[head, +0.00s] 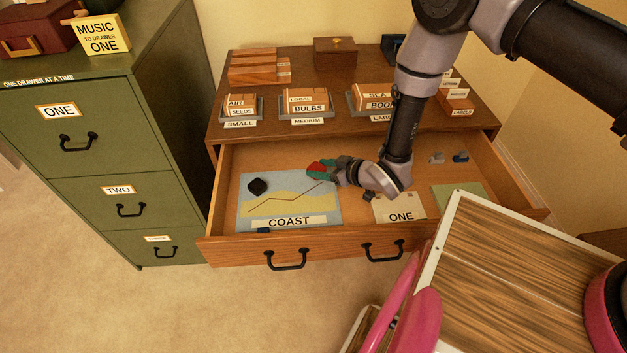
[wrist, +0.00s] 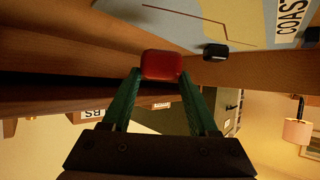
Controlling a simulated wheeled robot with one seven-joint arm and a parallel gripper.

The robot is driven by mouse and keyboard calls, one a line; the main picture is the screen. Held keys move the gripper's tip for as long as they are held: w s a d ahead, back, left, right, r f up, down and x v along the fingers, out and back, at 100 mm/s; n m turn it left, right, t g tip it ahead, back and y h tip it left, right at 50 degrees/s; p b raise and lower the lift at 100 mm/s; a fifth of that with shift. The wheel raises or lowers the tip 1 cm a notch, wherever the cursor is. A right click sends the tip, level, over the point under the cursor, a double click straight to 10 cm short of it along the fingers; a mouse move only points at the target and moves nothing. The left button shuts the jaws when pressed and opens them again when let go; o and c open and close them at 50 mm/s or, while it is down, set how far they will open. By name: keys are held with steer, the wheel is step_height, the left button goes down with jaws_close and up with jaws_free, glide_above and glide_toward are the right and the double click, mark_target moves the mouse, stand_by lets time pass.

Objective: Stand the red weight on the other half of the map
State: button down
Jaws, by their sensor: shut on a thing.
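The map (head: 262,212), marked COAST, lies in the open drawer, with blue around a sandy band and a dark red line across it. It shows partly in the wrist view (wrist: 190,32). A black weight (head: 258,186) stands on the map's upper left; a dark block (wrist: 215,52) shows by the map in the wrist view. My gripper (head: 322,171) is shut on the red weight (wrist: 162,65), held between its green fingertips. In the head view the red weight (head: 314,169) is at the map's upper right edge, partly hidden by the fingers; its height above the map is unclear.
The drawer front (head: 335,246) and side walls surround the map. A card marked ONE (head: 399,208) and small grey and blue pieces (head: 448,157) lie to the right. The desk top (head: 300,137) with labelled boxes overhangs behind. A green cabinet (head: 110,160) stands left.

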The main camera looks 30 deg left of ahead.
steer(key=shift+f, duration=2.5)
steer(key=shift+f, duration=0.2)
steer(key=shift+c, duration=0.8)
jaws_free()
steer(key=shift+r, duration=0.1)
steer(key=shift+d+r, duration=0.15)
steer(key=shift+d, duration=0.05)
steer(key=v, duration=1.1)
steer(key=shift+d, duration=0.3)
